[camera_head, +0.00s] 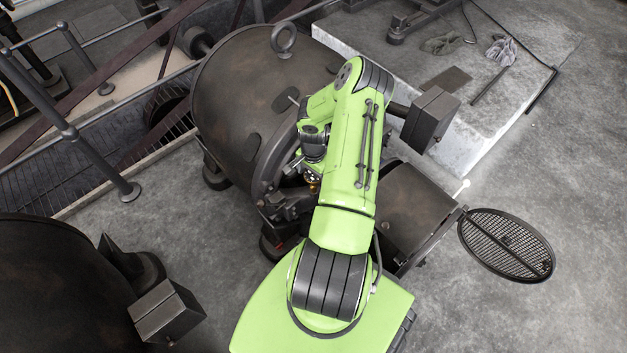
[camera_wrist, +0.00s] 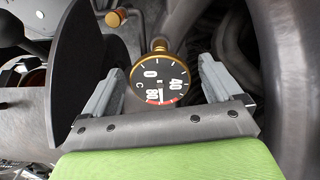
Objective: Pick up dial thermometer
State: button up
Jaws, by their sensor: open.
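The dial thermometer (camera_wrist: 160,82) has a round black face, white figures, a red arc and a brass rim. In the wrist view it lies between the two grey fingers of my gripper (camera_wrist: 159,66). My gripper is open, with a finger on either side of the dial. I see gaps beside the dial and cannot tell whether either finger touches it. A brass stem shows at the dial's upper edge. In the head view my green arm reaches over the dark machine and mostly hides this spot; a small brass glint shows beside the arm.
A dark curved plate (camera_wrist: 80,75) stands close left of my gripper, and thick curved pipes (camera_wrist: 290,70) are at the right. Another brass knob (camera_wrist: 115,18) is near the top. A round grate (camera_head: 506,245) stands at the right.

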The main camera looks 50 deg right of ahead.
jog(key=shift+f, duration=0.45)
jog(key=shift+r, duration=0.1)
jog(key=c, duration=1.4)
notch_tip(320, 180, up, 10)
jog(key=p, duration=0.3)
jog(key=shift+p, duration=0.35)
